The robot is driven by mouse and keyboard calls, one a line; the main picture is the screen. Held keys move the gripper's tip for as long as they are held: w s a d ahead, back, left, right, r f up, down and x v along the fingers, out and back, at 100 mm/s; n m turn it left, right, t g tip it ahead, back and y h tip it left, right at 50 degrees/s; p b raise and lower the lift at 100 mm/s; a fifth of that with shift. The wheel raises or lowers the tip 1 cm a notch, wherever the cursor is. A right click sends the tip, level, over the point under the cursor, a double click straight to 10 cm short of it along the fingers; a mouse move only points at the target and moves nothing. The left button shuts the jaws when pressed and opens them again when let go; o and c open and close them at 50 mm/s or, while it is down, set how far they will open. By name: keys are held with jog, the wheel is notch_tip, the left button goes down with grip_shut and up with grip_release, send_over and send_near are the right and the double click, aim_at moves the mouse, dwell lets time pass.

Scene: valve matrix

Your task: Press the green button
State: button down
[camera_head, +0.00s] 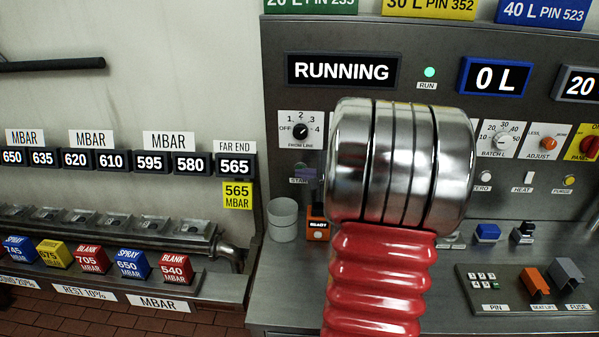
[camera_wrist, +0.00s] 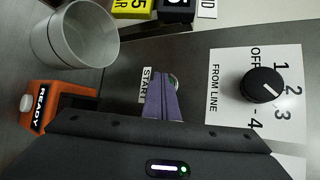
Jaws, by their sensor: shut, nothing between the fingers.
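In the wrist view the green button (camera_wrist: 174,82) shows only as a small rim beside the START label (camera_wrist: 146,85). My gripper (camera_wrist: 161,78), with purple fingers, is shut and empty, and its tips overlap the button and hide most of it. Whether the tips touch it I cannot tell. In the head view the START label (camera_head: 301,181) shows left of my metal and red arm, with a bit of the purple fingers (camera_head: 309,173) just above it. The button itself is hidden there.
A FROM LINE knob (camera_wrist: 264,88) lies close by. A grey cup (camera_head: 283,220) and an orange READY box (camera_head: 318,225) stand on the bench below the START label. The panel display (camera_head: 342,71) reads RUNNING, with a green RUN lamp (camera_head: 430,72) lit.

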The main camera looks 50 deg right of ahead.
dwell(0.4)
jog(key=shift+s+a, duration=0.5)
jog(key=shift+a, duration=0.1)
jog(key=shift+a, duration=0.1)
jog(key=shift+s+a, duration=0.8)
jog(key=shift+a, duration=0.15)
jog(key=shift+s+a, duration=0.75)
jog(key=shift+a, duration=0.2)
